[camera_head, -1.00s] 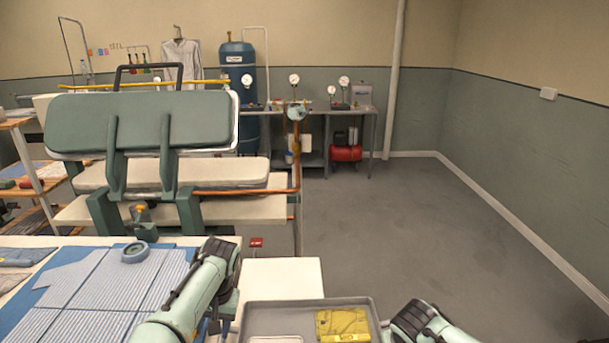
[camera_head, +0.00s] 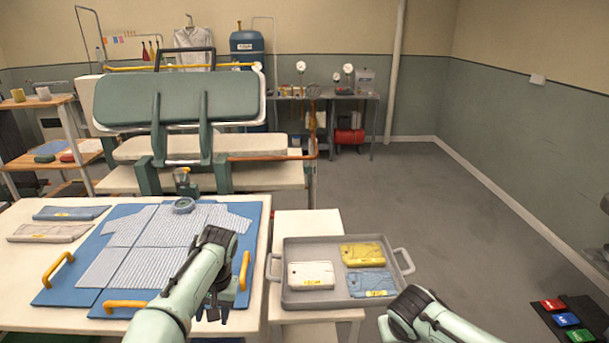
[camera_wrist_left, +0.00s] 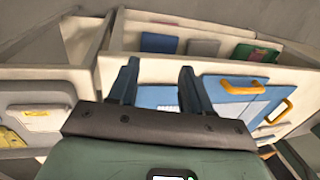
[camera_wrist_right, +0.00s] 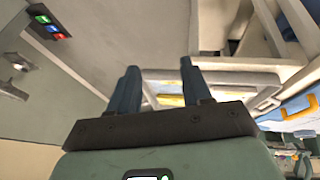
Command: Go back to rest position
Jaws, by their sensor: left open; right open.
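My left gripper (camera_head: 215,308) points down over the right part of the blue board, open and empty. In the left wrist view its two fingers (camera_wrist_left: 158,85) stand apart with nothing between them. My right arm comes in at the bottom right of the head view, in front of the grey tray (camera_head: 330,299); its fingertips are hidden there. In the right wrist view the right gripper's fingers (camera_wrist_right: 160,90) are apart and empty.
A striped shirt (camera_head: 150,250) lies on the blue board (camera_head: 75,295) with orange handles. The tray holds white, yellow and blue folded packets. A green press (camera_head: 180,100) stands behind. Open floor (camera_head: 430,210) lies to the right.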

